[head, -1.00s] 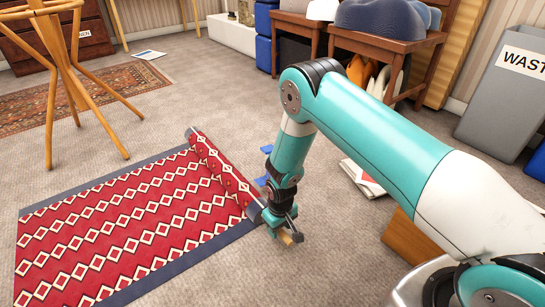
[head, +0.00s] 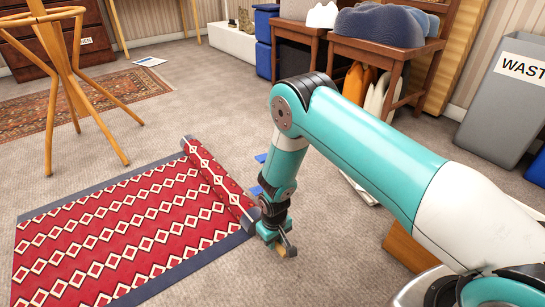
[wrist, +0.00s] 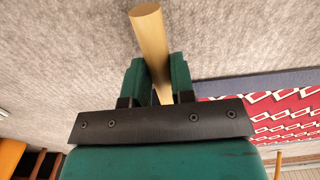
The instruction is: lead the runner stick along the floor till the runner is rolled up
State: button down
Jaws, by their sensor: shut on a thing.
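The red runner (head: 112,243), with white diamonds and dark grey borders, lies flat on the carpet at lower left in the head view. Its right end is wound into a slanting roll (head: 218,178). My gripper (head: 284,247) is low at the near end of this roll, shut on the runner stick. In the wrist view, the stick's pale wooden end (wrist: 148,38) sticks out between the green jaws (wrist: 155,82). The rest of the stick is hidden by the roll and gripper. The runner also shows at the right of the wrist view (wrist: 268,112).
A wooden coat stand (head: 70,75) stands on the floor beyond the runner. A patterned rug (head: 85,98) lies farther back. Carpet left of the flat runner is open.

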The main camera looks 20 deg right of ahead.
jog(key=shift+s+a, duration=0.3)
jog(key=shift+a, duration=0.65)
jog(key=shift+s+a, duration=0.25)
jog(key=shift+a, duration=0.65)
jog(key=shift+s+a, duration=0.3)
jog(key=shift+a, duration=0.65)
jog(key=shift+s+a, duration=0.35)
jog(key=shift+a, duration=0.6)
jog(key=shift+s+a, duration=0.3)
jog(key=shift+a, duration=0.65)
jog(key=shift+s+a, duration=0.3)
jog(key=shift+a, duration=0.65)
jog(key=shift+s+a, duration=0.3)
jog(key=shift+a, duration=0.65)
jog(key=shift+s+a, duration=0.3)
jog(key=shift+a, duration=0.65)
jog(key=shift+s+a+b, duration=0.15)
jog(key=shift+s+a, duration=0.15)
jog(key=shift+a, duration=0.65)
jog(key=shift+s+a+b, duration=0.2)
jog(key=shift+s+a, duration=0.15)
jog(key=shift+a, duration=0.6)
jog(key=shift+s+a+b, duration=0.15)
jog(key=shift+s+a, duration=0.15)
jog(key=shift+a, duration=0.65)
